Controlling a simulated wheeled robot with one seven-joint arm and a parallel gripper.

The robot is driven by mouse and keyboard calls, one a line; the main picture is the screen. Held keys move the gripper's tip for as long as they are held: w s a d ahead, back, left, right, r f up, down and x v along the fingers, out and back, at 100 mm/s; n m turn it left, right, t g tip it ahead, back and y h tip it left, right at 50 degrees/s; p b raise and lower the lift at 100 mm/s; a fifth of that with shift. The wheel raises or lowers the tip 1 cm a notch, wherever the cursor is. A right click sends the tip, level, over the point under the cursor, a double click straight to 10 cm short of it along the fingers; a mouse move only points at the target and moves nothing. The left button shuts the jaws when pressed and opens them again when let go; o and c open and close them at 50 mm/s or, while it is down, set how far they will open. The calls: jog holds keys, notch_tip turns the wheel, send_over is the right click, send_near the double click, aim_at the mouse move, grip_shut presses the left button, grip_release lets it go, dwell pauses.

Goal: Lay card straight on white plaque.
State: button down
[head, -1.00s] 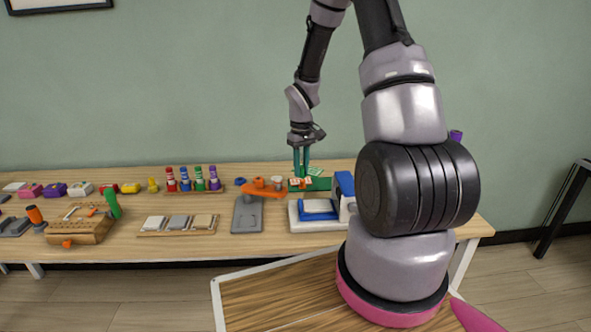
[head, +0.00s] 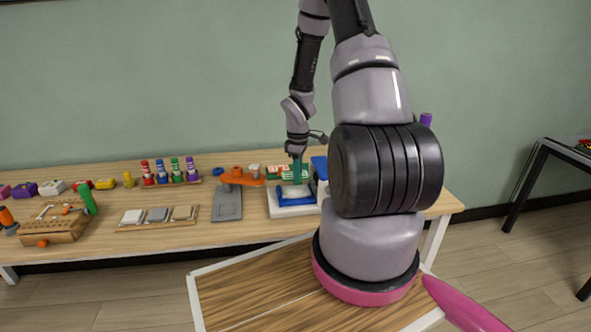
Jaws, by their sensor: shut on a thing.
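My gripper (head: 297,182), with teal fingers, is shut and points down at the front of the green rack (head: 274,181), above the blue-and-white fixture. The card in it is too small and too hidden to make out clearly. Small white cards with orange and green marks (head: 272,171) stand in the rack. The white plaque (head: 133,217) lies at the left end of a wooden tray (head: 158,225), well to the left of my gripper. Nothing is seen lying on it. A grey plaque (head: 158,214) and a beige plaque (head: 183,212) lie beside it.
The blue-and-white fixture (head: 292,211) stands right below my gripper. A wooden box (head: 52,226) is at left.

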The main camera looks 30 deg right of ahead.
jog(key=shift+f, duration=2.35)
jog(key=shift+f, duration=0.5)
jog(key=c, duration=0.6)
grip_release()
